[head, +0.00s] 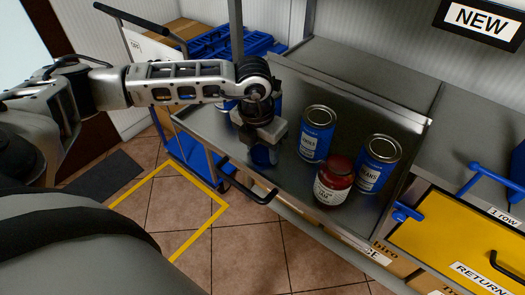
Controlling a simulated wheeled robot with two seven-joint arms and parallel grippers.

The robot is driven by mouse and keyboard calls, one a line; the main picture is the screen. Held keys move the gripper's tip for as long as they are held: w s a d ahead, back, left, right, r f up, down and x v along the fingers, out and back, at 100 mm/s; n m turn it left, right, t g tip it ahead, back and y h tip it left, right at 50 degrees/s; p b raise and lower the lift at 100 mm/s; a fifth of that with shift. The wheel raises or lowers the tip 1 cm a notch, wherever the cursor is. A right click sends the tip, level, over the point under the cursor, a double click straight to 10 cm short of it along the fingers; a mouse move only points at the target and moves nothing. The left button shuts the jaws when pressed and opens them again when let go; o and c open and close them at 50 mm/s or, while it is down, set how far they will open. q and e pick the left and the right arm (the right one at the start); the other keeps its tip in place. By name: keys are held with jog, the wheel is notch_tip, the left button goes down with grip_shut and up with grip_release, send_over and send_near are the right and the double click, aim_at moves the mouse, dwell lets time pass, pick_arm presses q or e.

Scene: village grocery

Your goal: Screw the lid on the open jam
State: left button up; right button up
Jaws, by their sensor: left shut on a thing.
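A jam jar (333,184) with a pale label stands upright near the front edge of the grey metal counter. Its top looks red; I cannot tell whether that is a lid or the jam showing. My left gripper (263,150) points down over the counter, left of the jar and apart from it. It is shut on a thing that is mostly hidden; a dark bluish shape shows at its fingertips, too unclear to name. No separate lid can be made out. My right gripper is not in view.
Two blue cans (317,134) (378,165) stand behind and right of the jar, close to it. More blue shows behind my left wrist. A blue cart (185,150) stands left of the counter (345,110). A yellow returns bin (450,240) is at right.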

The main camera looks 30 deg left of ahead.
pick_arm(q)
jog(key=shift+r, duration=0.1)
jog(key=shift+r, duration=0.6)
jog(key=s+d+r+b, duration=0.2)
jog(key=s+d+r, duration=0.4)
jog(key=s+r, duration=0.5)
jog(key=shift+s+d+r, duration=0.3)
jog(key=shift+s, duration=0.4)
jog(key=shift+w, duration=0.1)
